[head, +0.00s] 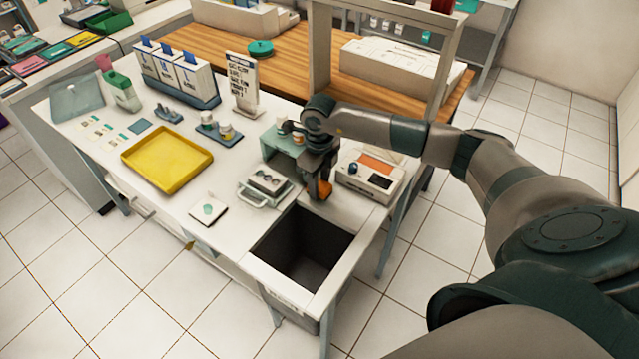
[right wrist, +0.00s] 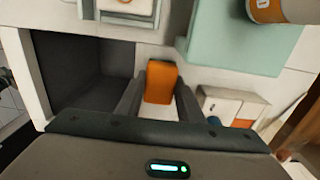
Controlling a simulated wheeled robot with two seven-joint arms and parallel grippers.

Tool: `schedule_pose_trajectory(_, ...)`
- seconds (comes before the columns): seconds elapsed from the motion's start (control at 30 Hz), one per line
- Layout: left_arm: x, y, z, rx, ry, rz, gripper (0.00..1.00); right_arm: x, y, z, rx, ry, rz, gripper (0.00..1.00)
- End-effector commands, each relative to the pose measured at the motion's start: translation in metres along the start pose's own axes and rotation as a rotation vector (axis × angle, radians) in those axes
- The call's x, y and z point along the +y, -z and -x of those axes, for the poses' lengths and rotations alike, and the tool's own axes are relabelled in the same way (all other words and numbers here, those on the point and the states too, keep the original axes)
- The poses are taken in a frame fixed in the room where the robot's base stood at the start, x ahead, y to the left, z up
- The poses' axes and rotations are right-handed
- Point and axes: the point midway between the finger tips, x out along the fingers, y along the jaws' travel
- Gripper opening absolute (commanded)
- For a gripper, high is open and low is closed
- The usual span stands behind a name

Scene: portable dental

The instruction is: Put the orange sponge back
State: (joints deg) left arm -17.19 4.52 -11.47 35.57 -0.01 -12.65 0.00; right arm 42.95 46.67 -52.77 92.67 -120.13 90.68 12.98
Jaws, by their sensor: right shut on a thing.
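The orange sponge (right wrist: 161,82) is a small orange block between the two fingers of my right gripper (right wrist: 158,95) in the right wrist view. In the head view the right gripper (head: 318,190) points down behind the sink opening, and the sponge (head: 321,188) shows as a small orange patch at its fingertips. The gripper is shut on the sponge. I cannot tell whether the sponge touches the counter. The dark sink basin (head: 303,250) lies just in front of it in the head view. My left gripper is not in view.
A white device with an orange panel (head: 370,178) stands right of the gripper. A pale green box (head: 283,153) and a small tray with a handle (head: 266,188) stand to its left. A yellow tray (head: 167,158) lies farther left. Clear counter surrounds the white pad (head: 208,210).

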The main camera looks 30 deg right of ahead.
Motion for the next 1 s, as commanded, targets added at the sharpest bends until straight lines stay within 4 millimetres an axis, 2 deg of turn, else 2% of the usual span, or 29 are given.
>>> schedule_pose_trajectory(0.1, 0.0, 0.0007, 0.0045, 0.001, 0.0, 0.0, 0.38, 0.0003, 0.0002, -0.0072, 0.0, 0.0, 0.0, 0.13)
schedule_pose_trajectory(0.5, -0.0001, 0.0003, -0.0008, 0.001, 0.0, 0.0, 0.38, 0.0, 0.0001, -0.0125, 0.0, 0.001, 0.001, 0.13)
schedule_pose_trajectory(0.53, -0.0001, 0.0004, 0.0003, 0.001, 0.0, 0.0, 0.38, 0.0, 0.0001, -0.0114, 0.0, 0.001, 0.001, 0.39)
schedule_pose_trajectory(0.6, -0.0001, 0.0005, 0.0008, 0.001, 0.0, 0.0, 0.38, 0.0001, 0.0002, -0.0108, 0.0, 0.001, 0.001, 0.53)
schedule_pose_trajectory(1.0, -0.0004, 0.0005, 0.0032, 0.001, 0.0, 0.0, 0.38, 0.0, 0.0001, -0.0082, 0.0, 0.001, 0.001, 0.53)
